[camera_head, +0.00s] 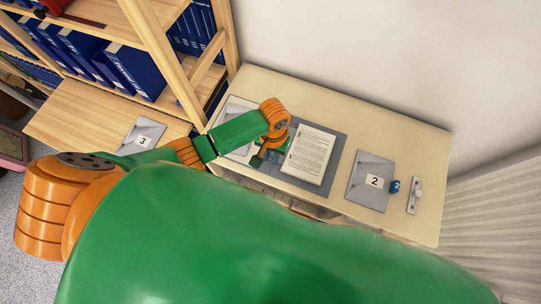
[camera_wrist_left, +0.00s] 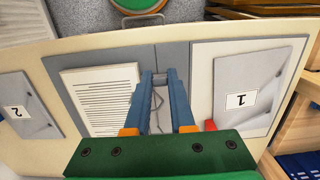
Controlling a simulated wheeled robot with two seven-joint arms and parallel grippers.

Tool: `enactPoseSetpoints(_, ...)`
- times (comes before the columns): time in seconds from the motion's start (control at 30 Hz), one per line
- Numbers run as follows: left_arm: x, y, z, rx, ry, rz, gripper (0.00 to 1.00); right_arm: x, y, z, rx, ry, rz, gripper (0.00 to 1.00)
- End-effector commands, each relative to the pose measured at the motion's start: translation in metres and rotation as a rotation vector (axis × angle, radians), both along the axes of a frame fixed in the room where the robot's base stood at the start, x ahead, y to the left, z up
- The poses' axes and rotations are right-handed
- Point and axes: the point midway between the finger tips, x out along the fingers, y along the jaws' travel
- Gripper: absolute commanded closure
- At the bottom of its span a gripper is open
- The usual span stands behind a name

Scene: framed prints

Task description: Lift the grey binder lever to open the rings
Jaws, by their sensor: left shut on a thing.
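The grey binder (camera_head: 341,147) lies open on the desk, with a stack of printed pages (camera_head: 308,155) on one side. It also shows in the left wrist view (camera_wrist_left: 112,58), where the pages (camera_wrist_left: 100,97) are left of my fingers. My left gripper (camera_head: 262,159) is over the binder's middle, beside the pages. In the left wrist view its two blue fingers (camera_wrist_left: 160,77) come close together at the tips, shut on what appears to be the grey lever; the fingers largely hide it. Thin metal parts show between the fingers. My right gripper is not in view.
A grey folder marked 2 (camera_head: 371,180), a small blue tag (camera_head: 395,186) and a grey strip (camera_head: 413,195) lie on the desk's right. Folder 1 (camera_wrist_left: 252,85) is beside the binder. A wooden shelf (camera_head: 175,60) with blue binders stands left; folder 3 (camera_head: 142,134) lies below it.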

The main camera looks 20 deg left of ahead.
Motion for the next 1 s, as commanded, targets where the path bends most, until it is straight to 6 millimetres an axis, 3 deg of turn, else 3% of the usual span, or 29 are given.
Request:
enactPoseSetpoints(0.27, 0.013, -0.002, -0.002, 0.004, 0.181, 0.001, 1.0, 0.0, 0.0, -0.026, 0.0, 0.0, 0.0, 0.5)
enactPoseSetpoints(0.7, 0.027, -0.002, -0.001, 0.013, 0.416, 0.0, 1.0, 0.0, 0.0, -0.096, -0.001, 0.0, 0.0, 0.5)
enactPoseSetpoints(1.0, 0.028, -0.001, 0.004, 0.014, 0.463, -0.001, 1.0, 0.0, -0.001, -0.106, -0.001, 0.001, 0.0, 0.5)
